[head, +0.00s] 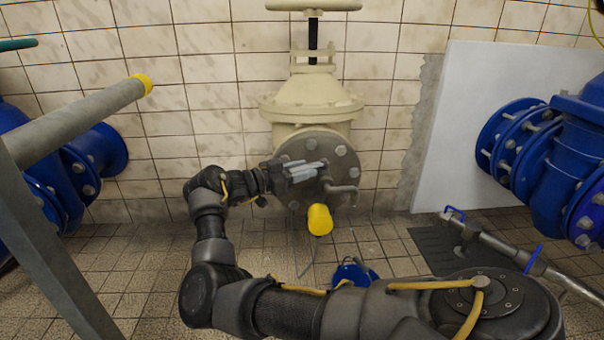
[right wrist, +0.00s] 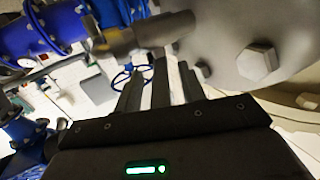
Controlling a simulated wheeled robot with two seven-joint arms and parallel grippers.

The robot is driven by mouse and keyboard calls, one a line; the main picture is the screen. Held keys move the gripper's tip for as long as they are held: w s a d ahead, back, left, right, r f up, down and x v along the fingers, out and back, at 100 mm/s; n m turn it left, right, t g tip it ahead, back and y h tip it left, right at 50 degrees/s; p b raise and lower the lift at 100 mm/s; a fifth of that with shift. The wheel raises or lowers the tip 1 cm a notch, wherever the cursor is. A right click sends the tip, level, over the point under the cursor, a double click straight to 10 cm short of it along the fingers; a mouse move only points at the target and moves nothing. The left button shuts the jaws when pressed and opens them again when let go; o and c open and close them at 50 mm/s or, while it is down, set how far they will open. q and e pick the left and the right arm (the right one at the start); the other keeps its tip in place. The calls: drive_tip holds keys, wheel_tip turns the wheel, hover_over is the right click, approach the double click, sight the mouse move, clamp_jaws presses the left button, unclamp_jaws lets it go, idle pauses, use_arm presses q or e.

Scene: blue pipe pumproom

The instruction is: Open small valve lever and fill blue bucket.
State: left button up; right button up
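A small grey tap (head: 342,188) with a bent spout sticks out of the round grey flange (head: 334,150) under the large cream valve. It also shows close up at the top of the right wrist view (right wrist: 150,36). My right gripper (head: 322,170) is just left of the tap, at the flange face, with its fingers pointing right. Its fingers (right wrist: 160,78) look apart, with light gaps between the dark prongs; I cannot tell whether they touch the lever. The blue bucket (head: 350,270) stands on the floor below, partly hidden by my right arm. My left gripper is out of view.
A grey rail with a yellow cap (head: 141,84) crosses the left. Blue pipes stand at left (head: 95,160) and right (head: 560,150). A grey pipe (head: 500,248) runs low at right. Tiled floor lies open at left.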

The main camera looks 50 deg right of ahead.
drive_tip(key=shift+d, duration=0.1)
drive_tip(key=shift+c, duration=0.4)
clamp_jaws()
drive_tip(key=shift+d, duration=0.1)
